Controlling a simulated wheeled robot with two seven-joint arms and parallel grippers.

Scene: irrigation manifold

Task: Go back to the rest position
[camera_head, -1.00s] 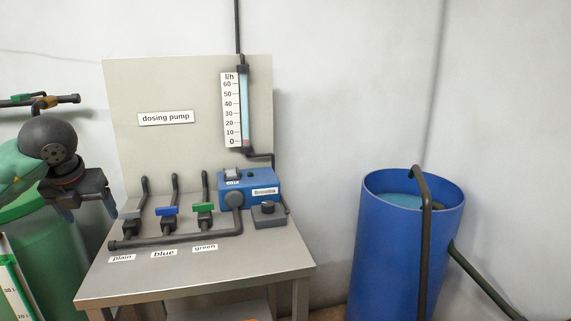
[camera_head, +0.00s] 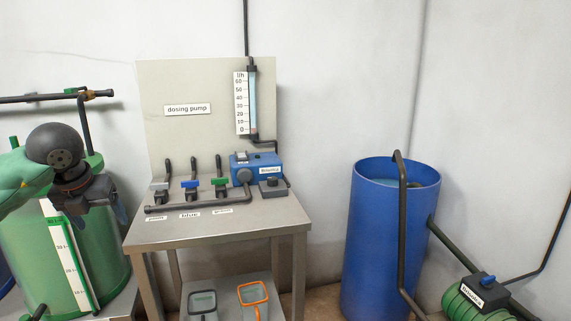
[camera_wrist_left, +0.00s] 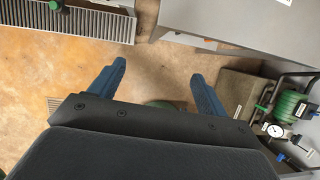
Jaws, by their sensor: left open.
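My left gripper (camera_head: 100,212) is at the left of the head view, in front of a green tank (camera_head: 98,262). In the left wrist view its two blue fingers (camera_wrist_left: 158,88) stand wide apart with nothing between them but floor behind. It is apart from the dosing pump table (camera_head: 165,238), left of it. My right gripper is in neither view.
A blue barrel (camera_head: 375,245) with a dark pipe stands to the right. A green coil (camera_head: 470,302) is at the lower right. A grey (camera_head: 203,300) and an orange-rimmed (camera_head: 253,292) item are under the table. The wrist view shows open brown floor (camera_wrist_left: 60,75) and a grate (camera_wrist_left: 95,22).

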